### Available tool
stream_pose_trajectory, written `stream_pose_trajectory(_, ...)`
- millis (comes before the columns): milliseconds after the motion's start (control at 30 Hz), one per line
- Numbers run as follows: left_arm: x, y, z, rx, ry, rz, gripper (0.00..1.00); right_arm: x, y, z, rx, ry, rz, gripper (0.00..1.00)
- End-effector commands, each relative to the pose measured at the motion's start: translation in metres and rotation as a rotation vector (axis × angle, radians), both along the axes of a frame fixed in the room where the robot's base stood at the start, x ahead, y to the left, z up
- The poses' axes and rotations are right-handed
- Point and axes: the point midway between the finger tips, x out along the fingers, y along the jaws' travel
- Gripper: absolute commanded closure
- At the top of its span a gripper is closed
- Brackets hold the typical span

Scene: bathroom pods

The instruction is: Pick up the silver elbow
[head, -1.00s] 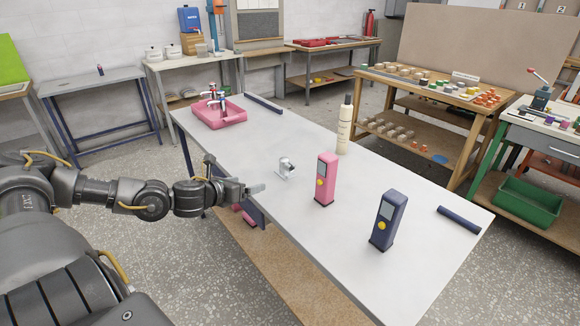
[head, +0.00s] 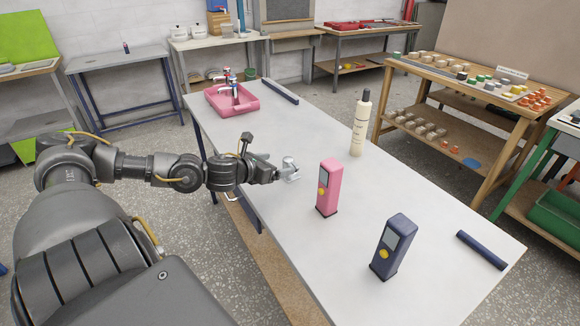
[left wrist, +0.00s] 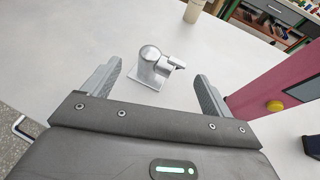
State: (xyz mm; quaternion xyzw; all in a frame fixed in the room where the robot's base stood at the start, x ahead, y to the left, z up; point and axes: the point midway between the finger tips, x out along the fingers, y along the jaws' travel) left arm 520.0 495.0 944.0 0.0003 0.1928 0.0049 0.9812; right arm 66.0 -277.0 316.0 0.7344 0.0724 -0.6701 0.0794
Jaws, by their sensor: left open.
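The silver elbow (head: 290,168) stands on the white table (head: 290,255), left of the pink device. In the left wrist view the silver elbow (left wrist: 155,66) shows whole, a little beyond the fingertips and between their lines. My left gripper (left wrist: 158,82) is open, with one finger on each side and nothing between them. In the head view my left gripper (head: 277,173) is low over the table, close beside the elbow; I cannot tell whether it touches. My right gripper is not in view.
A pink device (head: 328,188) stands close to the right of the elbow, and a dark blue device (head: 393,247) stands nearer. A cream bottle (head: 360,125) stands behind. A pink tray (head: 232,100) with taps is at the far end. The table between tray and elbow is clear.

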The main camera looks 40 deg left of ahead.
Motion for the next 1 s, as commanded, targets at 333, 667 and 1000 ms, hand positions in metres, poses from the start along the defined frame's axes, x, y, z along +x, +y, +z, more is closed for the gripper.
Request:
stream_pose_trajectory(333, 0.037, 0.001, -0.014, -0.006, -0.002, 0.004, 0.14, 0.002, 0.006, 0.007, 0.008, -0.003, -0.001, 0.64)
stream_pose_trajectory(667, 0.047, 0.002, -0.019, -0.006, 0.000, 0.004, 0.14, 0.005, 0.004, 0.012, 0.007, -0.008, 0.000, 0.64)
stream_pose_trajectory(1000, 0.085, 0.004, -0.039, -0.004, 0.001, 0.004, 0.14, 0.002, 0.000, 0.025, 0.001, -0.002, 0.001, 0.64)
